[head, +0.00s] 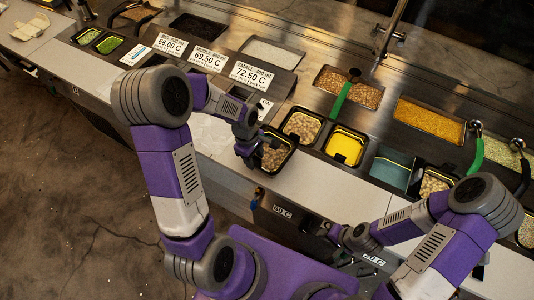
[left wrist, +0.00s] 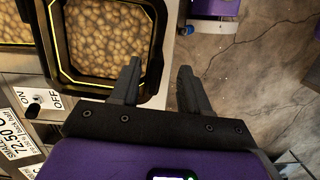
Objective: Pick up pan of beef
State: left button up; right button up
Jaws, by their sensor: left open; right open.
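A black square pan with brown, chunky filling (head: 291,153), which I take to be the pan of beef, sits at the counter's front edge in the head view. In the left wrist view the pan (left wrist: 105,86) fills the upper left, with a yellow line inside its rim. My left gripper (head: 256,154) is open at the pan's left side; in the left wrist view its fingers (left wrist: 160,76) are apart, one close to the pan's rim. Whether it touches cannot be told. My right gripper (head: 335,236) is low in front of the counter, away from the pan.
A similar filled pan (head: 303,125) and a yellow-filled pan (head: 346,145) stand close by to the right. A blue-grey square (head: 392,169) lies further right. Price signs (head: 253,75) stand behind the left arm. Ladles with green handles (head: 342,98) rest in food bins at the back.

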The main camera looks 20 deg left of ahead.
pick_arm(q)
jog(key=f, duration=0.2)
jog(key=shift+w+d+f, duration=0.2)
jog(key=shift+w+f, duration=0.1)
jog(key=shift+w, duration=0.1)
jog(key=shift+f, duration=0.15)
jog(key=shift+s, duration=0.25)
jog(key=shift+w, duration=0.1)
grip_shut()
